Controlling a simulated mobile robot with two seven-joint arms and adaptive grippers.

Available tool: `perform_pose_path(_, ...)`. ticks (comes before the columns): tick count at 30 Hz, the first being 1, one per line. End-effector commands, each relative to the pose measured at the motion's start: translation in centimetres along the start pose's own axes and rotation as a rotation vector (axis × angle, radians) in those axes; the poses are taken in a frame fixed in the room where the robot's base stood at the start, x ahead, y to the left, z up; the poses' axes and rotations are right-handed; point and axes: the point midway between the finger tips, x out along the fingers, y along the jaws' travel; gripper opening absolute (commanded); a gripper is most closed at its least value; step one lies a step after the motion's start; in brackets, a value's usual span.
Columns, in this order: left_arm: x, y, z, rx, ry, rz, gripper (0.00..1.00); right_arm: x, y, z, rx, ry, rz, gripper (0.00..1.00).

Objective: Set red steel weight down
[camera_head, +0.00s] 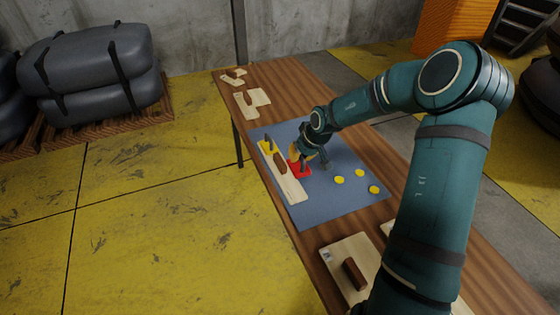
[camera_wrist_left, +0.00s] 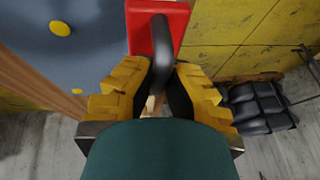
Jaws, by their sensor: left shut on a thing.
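The red steel weight (camera_head: 300,170) is at the left part of the blue-grey mat (camera_head: 335,208), beside a pale wooden board (camera_head: 294,191). My left gripper (camera_head: 298,154) is directly above it. In the left wrist view, the red weight (camera_wrist_left: 178,18) has a dark, bent handle, and the yellow-padded fingers of the left gripper (camera_wrist_left: 160,72) close around that handle from both sides. I cannot tell whether its underside touches the mat. The right gripper is not in view.
The board carries a yellow piece (camera_head: 266,147) and a brown piece (camera_head: 280,163) close to the red weight. Yellow discs (camera_head: 338,180) lie right of it on the mat. Wooden pieces (camera_head: 250,103) lie at the table's far end; another board (camera_head: 345,252) is nearer.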

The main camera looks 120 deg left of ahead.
Motion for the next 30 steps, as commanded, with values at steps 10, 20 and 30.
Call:
perform_pose_path(10, 3.7, -1.0, 0.9, -0.049, -0.011, -0.021, 0.0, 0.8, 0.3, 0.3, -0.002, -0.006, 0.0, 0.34)
perform_pose_path(20, 6.3, -0.4, 2.0, -0.049, -0.009, -0.02, 0.0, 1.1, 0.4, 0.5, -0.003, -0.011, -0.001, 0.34)
perform_pose_path(30, 9.4, 0.3, 3.2, -0.048, -0.009, -0.019, 0.0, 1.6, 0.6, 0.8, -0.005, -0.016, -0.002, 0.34)
